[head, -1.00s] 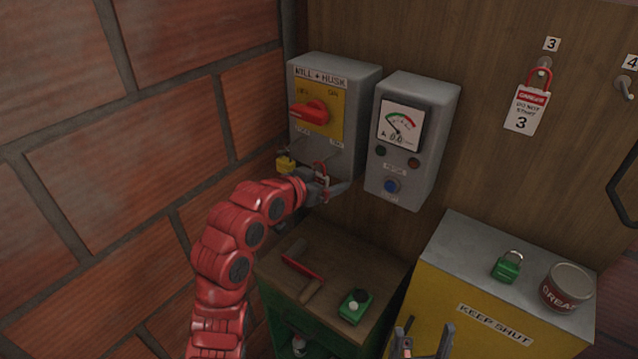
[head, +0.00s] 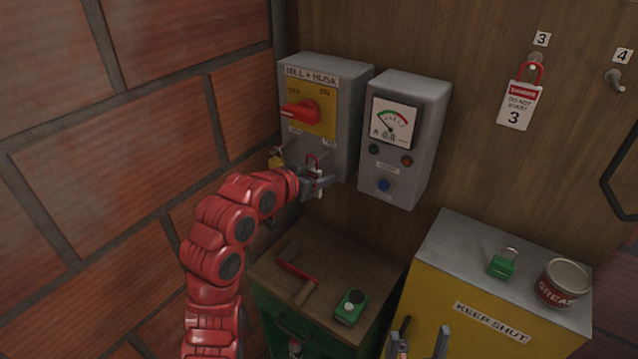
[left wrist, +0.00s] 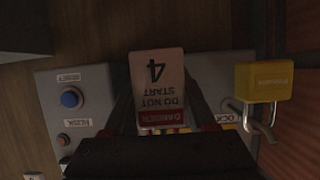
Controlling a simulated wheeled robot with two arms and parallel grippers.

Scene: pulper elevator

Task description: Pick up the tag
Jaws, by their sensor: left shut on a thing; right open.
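The tag is a white card (left wrist: 157,75) with a red danger band and the number 4, upside down in the left wrist view. My left gripper (head: 320,180) is shut on it, just under the grey switch box (head: 313,136) marked MILL + HUSK. In the left wrist view the card stands between the two dark fingers. A red shackle (head: 313,161) shows just above the gripper, at the box's lower edge; whether it is still hooked there I cannot tell. My right gripper (head: 421,343) is open and empty at the bottom of the head view.
A yellow padlock (left wrist: 264,82) hangs close beside the tag. A meter box (head: 405,138) is just right of the left gripper. Tag 3 (head: 517,105) hangs on its hook; hook 4 (head: 615,81) is bare. A green padlock (head: 502,263) and grease tin (head: 564,282) stand on the yellow cabinet.

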